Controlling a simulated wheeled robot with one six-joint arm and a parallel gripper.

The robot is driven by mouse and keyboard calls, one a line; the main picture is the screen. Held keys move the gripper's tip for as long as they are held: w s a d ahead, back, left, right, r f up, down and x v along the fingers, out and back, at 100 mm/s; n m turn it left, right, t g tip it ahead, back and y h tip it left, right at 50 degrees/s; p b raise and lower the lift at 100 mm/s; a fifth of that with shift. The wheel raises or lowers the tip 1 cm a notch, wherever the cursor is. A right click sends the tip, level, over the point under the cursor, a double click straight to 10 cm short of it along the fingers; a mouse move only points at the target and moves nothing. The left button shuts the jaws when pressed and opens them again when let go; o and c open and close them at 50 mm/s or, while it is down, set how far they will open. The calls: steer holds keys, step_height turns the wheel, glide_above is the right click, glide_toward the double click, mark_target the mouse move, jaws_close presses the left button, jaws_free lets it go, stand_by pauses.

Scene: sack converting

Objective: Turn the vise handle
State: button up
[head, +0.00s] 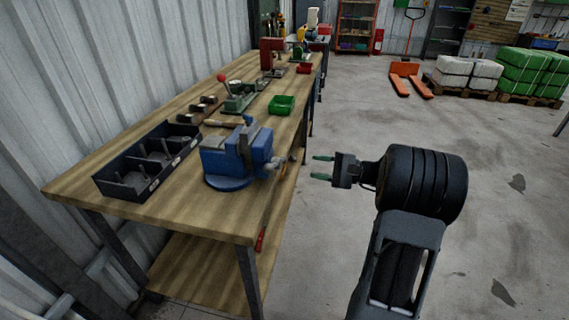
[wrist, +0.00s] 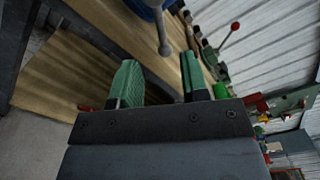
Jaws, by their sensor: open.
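A blue vise (head: 237,155) is fixed on the wooden workbench near its front edge. Its handle (head: 279,164) sticks out at the vise's right side, by the bench edge. My gripper (head: 322,168) is open and empty, just off the bench edge and to the right of the handle, apart from it. In the wrist view, the green fingertips of my gripper (wrist: 157,82) are spread. A grey bar with a rounded end, which looks like the handle (wrist: 163,38), hangs beyond and between them. Part of the blue vise (wrist: 150,5) shows at the top edge.
A green tool with a red-knobbed lever (head: 238,98) stands farther back. The floor right of the bench is clear near my arm.

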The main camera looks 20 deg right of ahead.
mark_target(284, 162)
steer(key=x, duration=1)
steer(key=shift+c, duration=0.2)
jaws_close()
